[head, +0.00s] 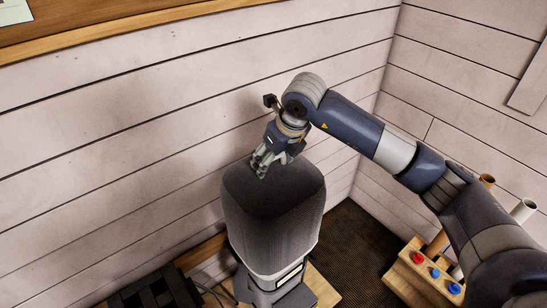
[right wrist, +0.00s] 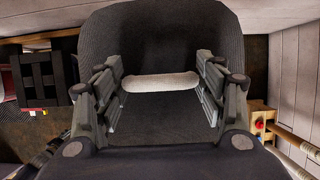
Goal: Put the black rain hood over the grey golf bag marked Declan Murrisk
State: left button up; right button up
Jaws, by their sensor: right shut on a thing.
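The black rain hood (head: 275,200) stands upright as a tall, rounded cover with a dark top and greyer ribbed sides. It also fills the middle of the right wrist view (right wrist: 165,40). Below its hem shows the lower part of a grey and black bag (head: 275,292) with a pale strip; no name is legible. The hood hides the rest of the bag. My right gripper (head: 262,168) is at the hood's top back edge, shut on it. In the right wrist view a white roll (right wrist: 160,82) spans between the fingers. My left gripper is not in view.
A wooden rack (head: 408,275) with red and blue knobs and upright tubes (head: 523,210) stands at the right. A black slatted thing (head: 158,290) lies at lower left. Pale plank walls (head: 120,130) close in behind. Dark mat floor (head: 355,245) lies right of the bag.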

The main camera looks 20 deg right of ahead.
jog(key=shift+f+b, duration=0.4)
dwell(0.4)
jog(key=o, duration=1.7)
jog(key=c, duration=0.3)
jog(key=p+v, duration=0.4)
jog(key=v, duration=0.6)
jog(key=shift+p, duration=0.3)
